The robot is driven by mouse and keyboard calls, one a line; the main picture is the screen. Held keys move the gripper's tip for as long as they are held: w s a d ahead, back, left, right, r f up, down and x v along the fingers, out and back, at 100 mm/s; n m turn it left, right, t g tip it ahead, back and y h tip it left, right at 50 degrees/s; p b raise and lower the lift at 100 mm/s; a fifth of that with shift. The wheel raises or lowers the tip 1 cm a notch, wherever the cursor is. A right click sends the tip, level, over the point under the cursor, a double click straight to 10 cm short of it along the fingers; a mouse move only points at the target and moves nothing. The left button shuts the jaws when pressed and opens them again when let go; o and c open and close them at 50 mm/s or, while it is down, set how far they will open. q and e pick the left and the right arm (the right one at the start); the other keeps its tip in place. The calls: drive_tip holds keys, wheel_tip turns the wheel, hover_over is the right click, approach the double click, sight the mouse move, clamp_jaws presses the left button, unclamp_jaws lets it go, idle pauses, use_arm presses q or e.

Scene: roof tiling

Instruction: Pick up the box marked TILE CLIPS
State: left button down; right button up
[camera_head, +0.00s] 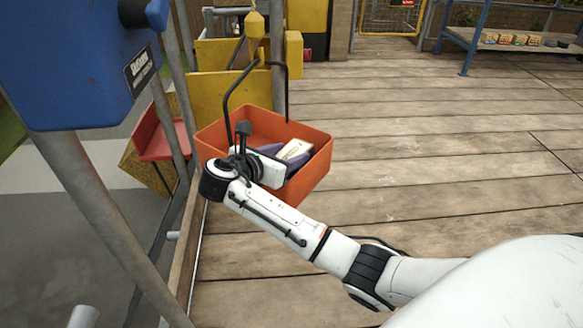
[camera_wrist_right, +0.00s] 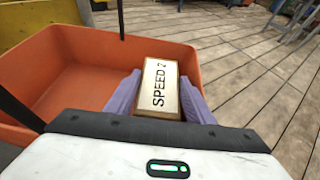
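My right gripper (camera_head: 293,153) reaches into an orange bin (camera_head: 318,172). Its lavender fingers, also in the wrist view (camera_wrist_right: 160,92), are shut on both sides of a pale box (camera_wrist_right: 158,72). Several small boxes (camera_head: 505,39) stand on a blue-framed bench at the back right, too small to read. My left gripper is out of view.
The orange bin hangs by a dark handle (camera_head: 227,108) from a yellow hook (camera_head: 254,24). A blue machine (camera_head: 70,65) and grey poles are at the left, by the platform's edge. The blue-framed bench (camera_head: 470,50) is at the back right. The plank floor (camera_head: 420,130) between is clear.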

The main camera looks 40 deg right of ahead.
clamp_jaws()
drive_tip(key=shift+r, duration=0.2)
